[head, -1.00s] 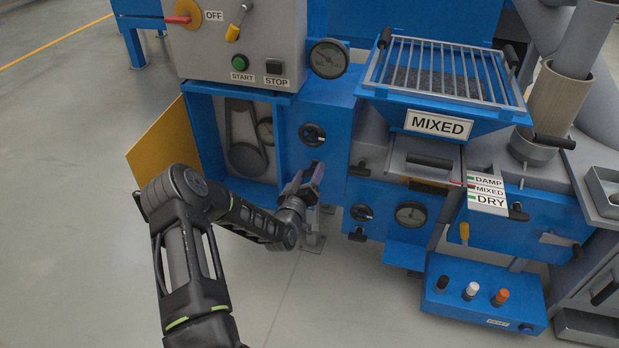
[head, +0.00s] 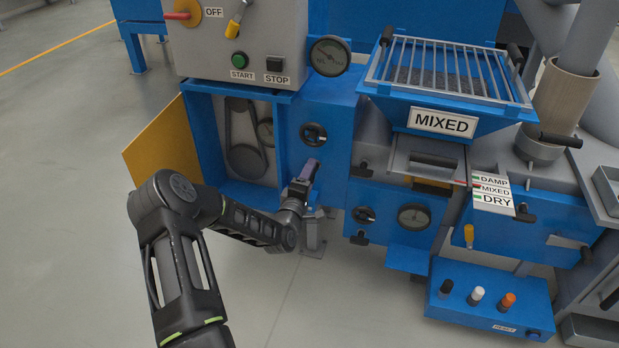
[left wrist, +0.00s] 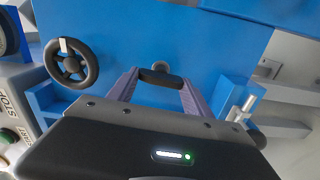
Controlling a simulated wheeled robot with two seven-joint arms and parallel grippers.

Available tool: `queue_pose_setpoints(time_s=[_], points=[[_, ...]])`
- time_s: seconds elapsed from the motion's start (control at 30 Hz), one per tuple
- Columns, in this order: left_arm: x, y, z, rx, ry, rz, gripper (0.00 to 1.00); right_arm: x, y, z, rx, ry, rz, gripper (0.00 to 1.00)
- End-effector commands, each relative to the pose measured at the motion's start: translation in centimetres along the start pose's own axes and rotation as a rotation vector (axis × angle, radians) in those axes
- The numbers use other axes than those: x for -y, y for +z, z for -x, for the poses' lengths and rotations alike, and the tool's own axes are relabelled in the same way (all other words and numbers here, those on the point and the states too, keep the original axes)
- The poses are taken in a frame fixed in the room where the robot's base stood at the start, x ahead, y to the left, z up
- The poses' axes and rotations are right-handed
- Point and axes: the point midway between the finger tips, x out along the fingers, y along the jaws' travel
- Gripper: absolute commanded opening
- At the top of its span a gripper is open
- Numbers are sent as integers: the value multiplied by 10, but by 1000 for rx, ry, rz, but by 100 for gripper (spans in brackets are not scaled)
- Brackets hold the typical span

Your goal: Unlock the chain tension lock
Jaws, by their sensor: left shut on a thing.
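My left gripper (head: 309,170) is at the blue machine front, below the black handwheel (head: 313,134). In the left wrist view, a black T-shaped handle (left wrist: 161,78) on a round stem sits between the two purple fingers, and my left gripper (left wrist: 160,88) is shut on it. It looks like the chain tension lock, though no label shows. Its bar lies across the gap between the fingers. In the head view the gripper hides this handle. The handwheel also shows in the left wrist view (left wrist: 72,62). My right gripper is not in view.
An open yellow door (head: 158,143) stands left of the belt compartment (head: 243,140). A grey panel with a green start button (head: 239,60) is above. Floor at the left is clear.

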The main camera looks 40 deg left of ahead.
Motion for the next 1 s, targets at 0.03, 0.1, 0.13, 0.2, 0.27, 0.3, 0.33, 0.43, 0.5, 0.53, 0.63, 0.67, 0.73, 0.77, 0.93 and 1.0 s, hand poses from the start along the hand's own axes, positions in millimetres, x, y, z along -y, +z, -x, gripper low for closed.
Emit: queue_pose_setpoints(time_s=[0.03, 0.1, 0.13, 0.2, 0.27, 0.3, 0.33, 0.43, 0.5, 0.53, 0.63, 0.67, 0.73, 0.77, 0.93, 1.0], points=[[1, -1, 0, -1, -1, 20, 18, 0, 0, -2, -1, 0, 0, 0], [1, -1, 0, -1, -1, 46, 18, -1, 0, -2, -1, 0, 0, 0], [1, -1, 0, -1, -1, 56, 18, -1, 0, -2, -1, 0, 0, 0], [1, -1, 0, -1, -1, 72, 18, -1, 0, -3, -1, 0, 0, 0], [1, -1, 0, -1, -1, 81, 18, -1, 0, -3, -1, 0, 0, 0], [1, -1, 0, -1, -1, 85, 18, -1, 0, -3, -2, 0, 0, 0], [1, -1, 0, -1, -1, 88, 18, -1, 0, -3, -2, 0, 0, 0], [1, -1, 0, -1, -1, 92, 18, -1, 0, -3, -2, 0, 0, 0], [1, 0, 0, -1, -2, 92, 18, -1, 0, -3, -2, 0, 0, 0], [1, 0, 0, -1, -2, 92, 18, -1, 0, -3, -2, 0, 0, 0], [1, 0, 0, -1, -2, 92, 18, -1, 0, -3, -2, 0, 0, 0], [1, 0, 0, -1, -2, 92, 18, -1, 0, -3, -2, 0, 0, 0], [1, 0, 0, -1, -2, 92, 62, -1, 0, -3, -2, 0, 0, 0], [1, 0, 0, -1, -2, 92, 65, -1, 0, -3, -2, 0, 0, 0], [1, 0, 0, -1, -1, 90, 79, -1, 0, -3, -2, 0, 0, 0], [1, 0, 0, 0, -1, 89, 80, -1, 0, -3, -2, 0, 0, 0]])
